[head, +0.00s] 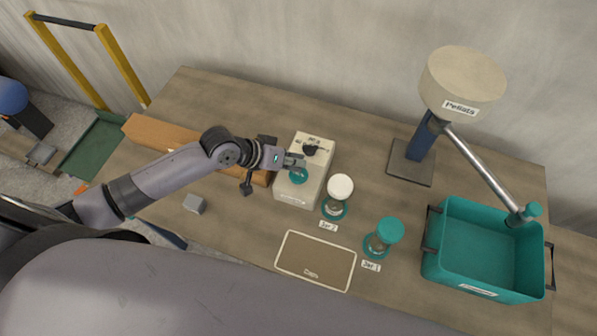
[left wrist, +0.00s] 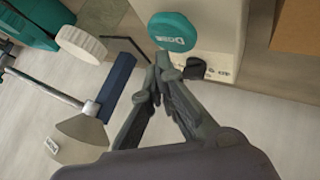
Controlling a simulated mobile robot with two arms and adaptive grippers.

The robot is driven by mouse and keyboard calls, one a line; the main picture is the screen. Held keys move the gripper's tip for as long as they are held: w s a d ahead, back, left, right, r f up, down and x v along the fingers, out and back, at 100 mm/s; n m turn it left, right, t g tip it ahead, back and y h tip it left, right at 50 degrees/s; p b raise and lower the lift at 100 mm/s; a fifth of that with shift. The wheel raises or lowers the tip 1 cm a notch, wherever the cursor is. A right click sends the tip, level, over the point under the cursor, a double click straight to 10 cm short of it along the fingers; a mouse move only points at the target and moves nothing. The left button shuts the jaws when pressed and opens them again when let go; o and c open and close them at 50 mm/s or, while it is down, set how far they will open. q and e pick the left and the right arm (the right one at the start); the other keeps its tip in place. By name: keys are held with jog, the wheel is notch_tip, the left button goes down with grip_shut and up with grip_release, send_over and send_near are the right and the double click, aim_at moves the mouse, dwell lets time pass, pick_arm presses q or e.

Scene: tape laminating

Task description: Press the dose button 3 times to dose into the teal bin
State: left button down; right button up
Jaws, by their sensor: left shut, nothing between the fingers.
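The teal dose button (head: 298,175) sits on a pale dosing box (head: 310,190) at the middle of the table. In the left wrist view the round button (left wrist: 172,32) reads "Dose". My left gripper (head: 297,160) is shut and empty, its fingertips (left wrist: 160,62) right by the button's edge. I cannot tell whether they touch it. A black knob (head: 311,149) is on the same box. The teal bin (head: 446,268) stands at the right, under the tube of the pellets hopper (head: 458,82). I see no pellets in the bin. My right gripper is not in view.
A white-lidded jar (head: 340,187) and a teal-lidded jar (head: 390,230) stand between the box and the bin. A framed mat (head: 315,262) lies in front. A long brown box (head: 160,133) lies behind my left arm. A small grey block (head: 194,203) lies at left.

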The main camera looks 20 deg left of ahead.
pick_arm(q)
jog(key=shift+f, duration=0.1)
jog(key=shift+f, duration=0.35)
jog(key=shift+f+b, duration=0.3)
jog(key=shift+f, duration=0.25)
dwell(0.8)
jog(key=shift+r, duration=0.1)
jog(key=shift+r+p, duration=0.85)
jog(key=shift+p, duration=0.25)
jog(key=shift+r, duration=0.1)
notch_tip(320, 180, up, 5)
jog(key=p, duration=0.5)
